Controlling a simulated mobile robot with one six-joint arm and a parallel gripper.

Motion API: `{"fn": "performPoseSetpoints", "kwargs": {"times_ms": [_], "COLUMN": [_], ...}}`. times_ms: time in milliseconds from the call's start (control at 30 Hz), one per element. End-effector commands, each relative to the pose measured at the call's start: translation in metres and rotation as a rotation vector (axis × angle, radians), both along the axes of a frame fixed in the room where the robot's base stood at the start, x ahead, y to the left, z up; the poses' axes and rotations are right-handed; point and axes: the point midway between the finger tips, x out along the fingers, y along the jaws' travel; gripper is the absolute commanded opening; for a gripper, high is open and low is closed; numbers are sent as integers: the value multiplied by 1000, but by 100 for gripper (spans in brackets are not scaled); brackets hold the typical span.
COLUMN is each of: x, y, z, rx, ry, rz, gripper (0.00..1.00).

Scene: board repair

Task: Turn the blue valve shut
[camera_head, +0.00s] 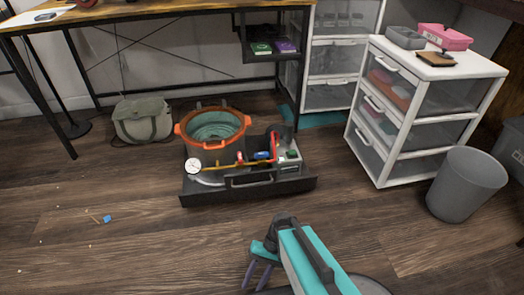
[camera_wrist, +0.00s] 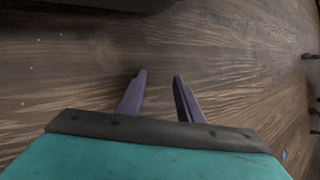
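The blue valve (camera_head: 262,156) is a small blue part on the yellow pipe (camera_head: 230,165) of a low dark unit on the floor. The unit also carries an orange-rimmed pot (camera_head: 212,127), a white round gauge (camera_head: 193,166) and a red upright part (camera_head: 274,145). The valve is too small to tell how far it is turned. My gripper (camera_head: 254,286) is in front of the unit, well apart from it, with its fingers pointing down. In the wrist view my gripper (camera_wrist: 160,76) is open and empty over bare floor; the valve is not in that view.
A grey-green bag (camera_head: 142,121) sits left of the pot, by a desk (camera_head: 130,12). A white drawer cabinet (camera_head: 390,150) and a grey bin (camera_head: 466,184) stand at right. Small bits, one blue (camera_head: 107,219), lie on the floor at left. Floor before the unit is clear.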

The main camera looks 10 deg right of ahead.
Motion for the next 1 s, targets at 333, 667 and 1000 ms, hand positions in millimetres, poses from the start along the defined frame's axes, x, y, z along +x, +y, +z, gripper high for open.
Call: {"fn": "performPoseSetpoints", "kwargs": {"times_ms": [333, 667, 1000], "x": [75, 122, 124], "y": [-55, -99, -114], "z": [29, 94, 144], "rx": [-236, -413, -468], "ry": [-240, -397, -418], "rz": [83, 155, 187], "gripper": [33, 33, 33]}}
